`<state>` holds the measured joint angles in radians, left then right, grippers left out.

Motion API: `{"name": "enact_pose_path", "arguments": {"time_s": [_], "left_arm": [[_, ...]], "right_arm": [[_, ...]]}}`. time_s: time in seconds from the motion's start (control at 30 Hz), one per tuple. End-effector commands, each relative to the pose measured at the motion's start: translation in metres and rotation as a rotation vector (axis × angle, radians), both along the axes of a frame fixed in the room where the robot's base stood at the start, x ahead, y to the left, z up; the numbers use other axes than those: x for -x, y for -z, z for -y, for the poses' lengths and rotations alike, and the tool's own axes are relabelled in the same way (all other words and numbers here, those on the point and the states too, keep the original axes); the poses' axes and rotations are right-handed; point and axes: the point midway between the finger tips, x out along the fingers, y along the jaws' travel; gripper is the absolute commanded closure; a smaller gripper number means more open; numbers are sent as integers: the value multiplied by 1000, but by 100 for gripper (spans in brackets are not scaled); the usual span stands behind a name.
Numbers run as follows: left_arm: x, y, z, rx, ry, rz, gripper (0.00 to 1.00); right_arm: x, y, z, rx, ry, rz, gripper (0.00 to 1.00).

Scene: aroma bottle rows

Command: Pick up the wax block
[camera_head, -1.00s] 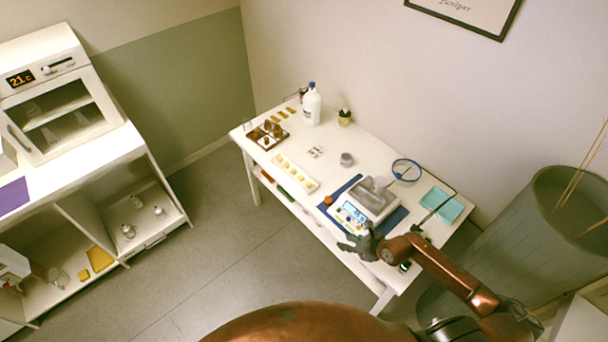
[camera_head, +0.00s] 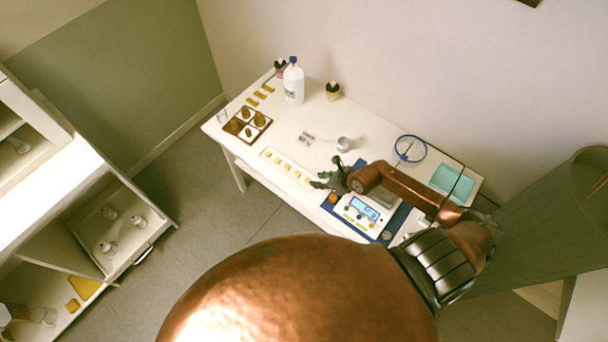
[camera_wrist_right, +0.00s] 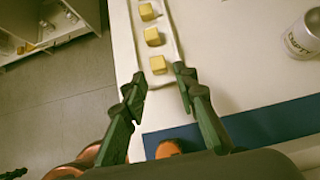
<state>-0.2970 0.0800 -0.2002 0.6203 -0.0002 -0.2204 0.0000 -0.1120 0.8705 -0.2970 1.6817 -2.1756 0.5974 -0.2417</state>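Several pale yellow wax blocks sit in a row on a narrow white tray (camera_head: 265,153). In the right wrist view, three show: a near block (camera_wrist_right: 158,64), a middle block (camera_wrist_right: 152,36) and a far block (camera_wrist_right: 146,11). My right gripper (camera_head: 328,178) is above the table's front edge, by the tray's right end. In the right wrist view, its two fingers (camera_wrist_right: 158,84) are spread apart with nothing between the tips, just short of the near block. Which block is meant cannot be told. My left gripper is not in view.
A scale (camera_head: 362,209) stands on a blue mat (camera_wrist_right: 265,121), right of the tray. An orange object (camera_wrist_right: 168,149) lies at the mat's edge. A metal cup (camera_wrist_right: 303,36) stands behind, and a white bottle (camera_head: 293,84) stands farther back. Table between tray and cup is clear.

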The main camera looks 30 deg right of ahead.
Motion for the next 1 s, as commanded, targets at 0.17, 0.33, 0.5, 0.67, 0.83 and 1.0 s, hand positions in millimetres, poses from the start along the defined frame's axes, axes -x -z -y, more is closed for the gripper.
{"name": "enact_pose_path", "arguments": {"time_s": [0.17, 0.33, 0.5, 0.67, 0.83, 1.0], "left_arm": [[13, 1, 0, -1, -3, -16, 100], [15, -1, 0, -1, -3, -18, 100], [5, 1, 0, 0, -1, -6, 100], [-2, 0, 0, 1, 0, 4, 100], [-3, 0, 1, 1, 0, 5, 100], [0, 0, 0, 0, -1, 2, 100]], "right_arm": [[-13, 14, -7, -1, -3, 0, 73], [-27, 31, -15, -2, -3, 1, 73], [-39, 48, -19, 0, -1, 0, 73], [-41, 52, -19, 0, 0, 0, 73], [-41, 51, -19, 0, 0, 0, 75], [-41, 51, -19, 0, 0, 0, 87]]}}
